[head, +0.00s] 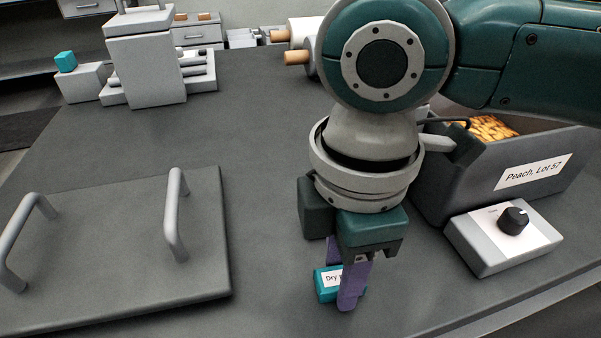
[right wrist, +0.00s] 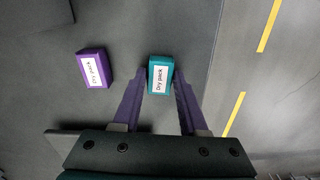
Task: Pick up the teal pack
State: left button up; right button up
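The teal pack (head: 326,292) lies on the dark table near its front edge, with a white "Dry pack" label. In the right wrist view the teal pack (right wrist: 160,67) sits between the tips of my right gripper, with a small gap at the sides. My right gripper (head: 343,280) points down at the pack and its purple fingers partly cover it. The same right gripper (right wrist: 159,88) looks open in the right wrist view. I cannot tell the exact height of the fingertips over the table. My left gripper is in neither view.
A purple pack (right wrist: 93,69) lies beside the teal one. A dark bin (head: 470,183) labelled "Peach, Lot 57" and a white dial box (head: 485,246) stand to the right. A grey panel with two handles (head: 115,255) lies at left. Table between is clear.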

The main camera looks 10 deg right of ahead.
grip_shut()
